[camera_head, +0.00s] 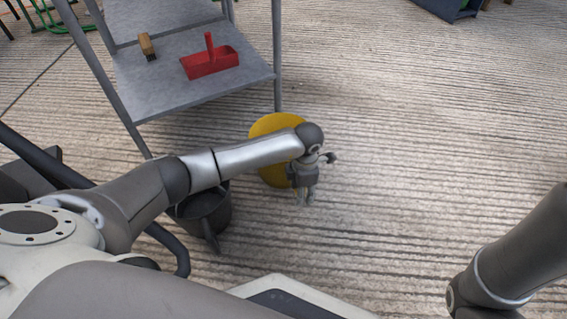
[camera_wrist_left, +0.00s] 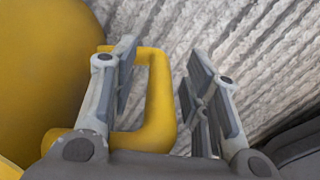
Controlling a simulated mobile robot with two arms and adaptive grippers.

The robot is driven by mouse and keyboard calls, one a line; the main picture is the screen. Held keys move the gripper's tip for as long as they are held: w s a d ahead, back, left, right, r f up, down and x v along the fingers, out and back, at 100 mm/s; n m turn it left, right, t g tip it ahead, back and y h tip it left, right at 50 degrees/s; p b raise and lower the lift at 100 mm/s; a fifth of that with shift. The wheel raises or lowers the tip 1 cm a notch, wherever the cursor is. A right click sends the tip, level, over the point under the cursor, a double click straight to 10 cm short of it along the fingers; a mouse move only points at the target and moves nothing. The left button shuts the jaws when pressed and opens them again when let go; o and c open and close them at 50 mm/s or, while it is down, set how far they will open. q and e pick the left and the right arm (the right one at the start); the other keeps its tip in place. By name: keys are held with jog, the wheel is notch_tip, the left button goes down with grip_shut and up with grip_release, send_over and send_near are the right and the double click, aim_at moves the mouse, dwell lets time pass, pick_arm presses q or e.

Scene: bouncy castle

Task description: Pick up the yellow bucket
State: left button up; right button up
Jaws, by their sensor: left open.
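The yellow bucket (camera_head: 268,126) is on the ribbed floor beside the grey shelf, partly hidden behind my left arm. In the left wrist view its rounded yellow body (camera_wrist_left: 45,70) fills the left side, and a yellow loop handle (camera_wrist_left: 157,100) stands out from it. My left gripper (camera_head: 303,198) is at the bucket's right side, open. In the wrist view its two fingers (camera_wrist_left: 160,62) are apart, with the handle's outer bar between them. The left finger overlaps the loop's opening; I cannot tell whether it touches. My right arm shows at lower right, but its gripper is out of view.
A dark bucket (camera_head: 207,213) stands just left of the yellow one, partly under my left arm. The grey metal shelf (camera_head: 185,92) behind holds a red dustpan (camera_head: 210,62) and a small brush (camera_head: 147,45). The floor to the right is clear.

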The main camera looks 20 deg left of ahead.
pick_arm(q)
grip_shut()
jog(key=shift+r, duration=0.1)
dwell(0.3)
